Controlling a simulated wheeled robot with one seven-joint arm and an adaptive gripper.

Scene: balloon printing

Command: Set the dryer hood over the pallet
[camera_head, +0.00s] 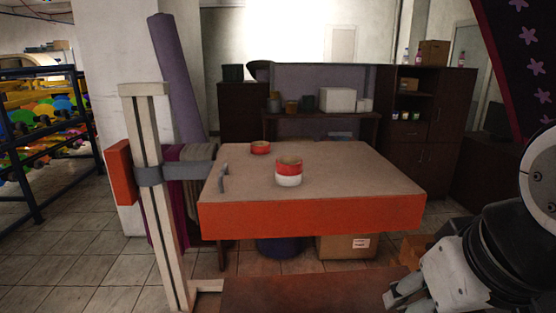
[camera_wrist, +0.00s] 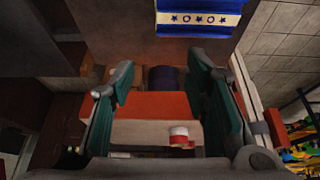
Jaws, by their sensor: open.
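The dryer hood (camera_head: 310,217) appears to be the wide flat box with a tan top and orange sides. A grey bracket (camera_head: 185,170) joins it to an upright white post. A small grey handle (camera_head: 223,180) stands near its left edge. The hood's orange side also shows between my fingers in the wrist view (camera_wrist: 150,105). My gripper (camera_wrist: 163,68) is open and empty, apart from the hood; it shows at the lower right of the head view (camera_head: 405,290). A brown flat surface (camera_head: 310,292) lies low in front; I cannot tell whether it is the pallet.
A red-and-white roll stack (camera_head: 289,172) and a red roll (camera_head: 260,148) sit on the hood. The white post (camera_head: 148,150) stands at left. A blue-and-white starred cloth (camera_wrist: 197,18) shows in the wrist view. A rack (camera_head: 45,140) stands far left.

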